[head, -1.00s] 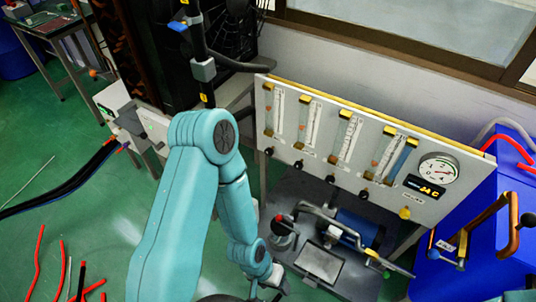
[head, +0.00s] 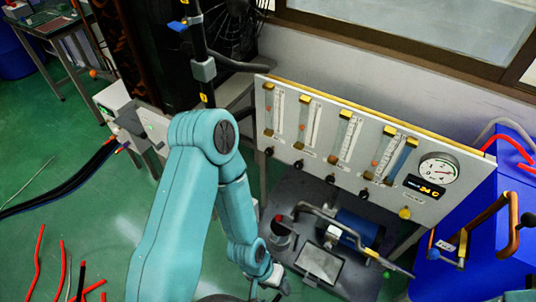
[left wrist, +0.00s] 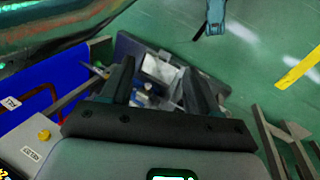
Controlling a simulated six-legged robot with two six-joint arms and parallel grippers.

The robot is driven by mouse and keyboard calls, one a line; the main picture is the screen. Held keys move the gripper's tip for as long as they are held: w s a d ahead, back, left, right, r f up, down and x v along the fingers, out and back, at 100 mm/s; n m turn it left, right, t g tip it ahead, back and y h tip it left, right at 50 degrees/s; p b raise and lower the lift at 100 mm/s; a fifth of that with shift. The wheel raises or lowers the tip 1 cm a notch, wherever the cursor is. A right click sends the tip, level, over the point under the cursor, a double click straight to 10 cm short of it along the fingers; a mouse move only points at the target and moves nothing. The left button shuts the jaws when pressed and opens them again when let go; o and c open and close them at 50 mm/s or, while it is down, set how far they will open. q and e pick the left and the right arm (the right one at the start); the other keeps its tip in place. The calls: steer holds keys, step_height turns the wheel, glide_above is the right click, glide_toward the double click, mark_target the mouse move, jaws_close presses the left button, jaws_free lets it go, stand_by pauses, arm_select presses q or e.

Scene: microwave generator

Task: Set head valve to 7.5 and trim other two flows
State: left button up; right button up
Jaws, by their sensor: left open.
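A white flow panel (head: 345,125) stands right of centre in the head view. It carries several upright glass flow tubes (head: 345,140) with yellow caps, and black valve knobs (head: 331,179) below them. A round gauge (head: 437,169), a dark display (head: 425,187) and a yellow knob (head: 404,212) are at its right end. The tube scales and labels are too small to read. My left gripper (left wrist: 160,72) is open and empty in the left wrist view, apart from the knobs. In the head view its arm reaches down left of the panel. My right gripper is not in view.
A blue motor or pump (head: 357,231) with grey pipes sits on a dark base below the panel. A large blue box (head: 475,235) with a copper-coloured handle stands at right. Red and dark hoses lie on the green floor at left.

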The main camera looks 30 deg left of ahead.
mark_target(268, 153)
arm_select(q)
steer(key=shift+w, duration=0.15)
steer(key=w+a+r+t+b, duration=0.2)
steer(key=w+a+t+b, duration=0.15)
steer(key=w, duration=0.35)
steer(key=w+a+r+t+b, duration=0.1)
steer(key=w+a+t+b, duration=0.1)
steer(key=w+t+b, duration=0.4)
steer(key=w+a+r+t+b, duration=0.2)
steer(key=w+a+t, duration=0.15)
steer(key=w, duration=0.45)
steer(key=a+f+n+t+y+b, duration=0.1)
steer(key=a+f+t+y+b, duration=0.1)
steer(key=a+b, duration=0.6)
steer(key=a+f+n+t+y+b, duration=0.1)
steer(key=a+f+t+y+b, duration=0.15)
steer(key=a+b, duration=0.6)
steer(key=shift+h, duration=0.25)
steer(key=w, duration=1)
steer(key=w+b, duration=0.1)
steer(key=w, duration=0.5)
steer(key=shift+r, duration=0.3)
